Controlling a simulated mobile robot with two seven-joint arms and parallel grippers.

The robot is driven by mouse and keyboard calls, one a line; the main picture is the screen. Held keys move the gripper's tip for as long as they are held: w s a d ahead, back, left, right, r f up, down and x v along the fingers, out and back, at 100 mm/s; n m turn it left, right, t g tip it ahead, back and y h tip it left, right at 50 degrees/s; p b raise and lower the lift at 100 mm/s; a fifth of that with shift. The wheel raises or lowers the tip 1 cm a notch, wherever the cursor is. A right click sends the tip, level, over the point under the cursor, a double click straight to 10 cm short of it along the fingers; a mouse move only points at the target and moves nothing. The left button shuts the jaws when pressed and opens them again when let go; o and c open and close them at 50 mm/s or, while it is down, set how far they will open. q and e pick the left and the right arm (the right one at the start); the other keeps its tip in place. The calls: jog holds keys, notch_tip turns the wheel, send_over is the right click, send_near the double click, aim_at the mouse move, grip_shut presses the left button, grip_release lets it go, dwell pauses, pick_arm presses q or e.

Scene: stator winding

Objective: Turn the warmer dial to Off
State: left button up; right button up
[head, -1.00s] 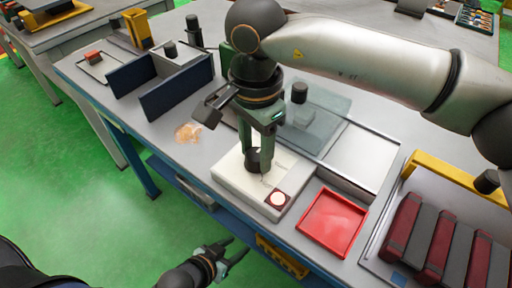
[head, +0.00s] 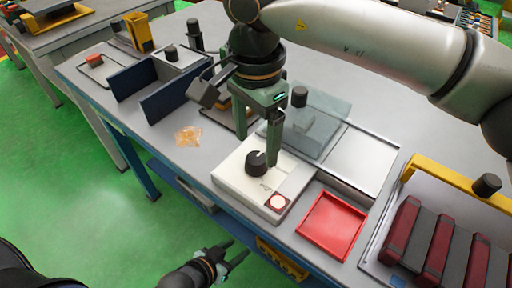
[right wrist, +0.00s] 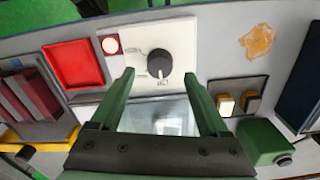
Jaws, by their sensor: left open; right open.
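The warmer is a white box (head: 232,180) on the bench, with a round pale button on a dark red square (head: 278,202) at its front corner. Its black dial (head: 256,163) stands on the top face; in the right wrist view the dial (right wrist: 159,62) has small dark markings beside it, too small to read. My right gripper (head: 257,146) is open and empty just above and behind the dial, apart from it. In the right wrist view its fingertips (right wrist: 160,76) frame the dial with gaps. My left gripper (head: 236,254) is open and empty, low in front of the bench.
A red tray (head: 333,224) lies right of the warmer. A clear glass-like panel (head: 318,112) stands behind it. Dark red and grey blocks (head: 435,250) sit in a yellow-handled rack at the right. An orange patch (head: 188,135) and blue dividers (head: 178,97) are at left.

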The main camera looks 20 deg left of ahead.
aim_at(256, 158)
notch_tip(256, 158, up, 9)
jog(key=p, duration=0.1)
jog(key=shift+f, duration=0.15)
dwell(0.4)
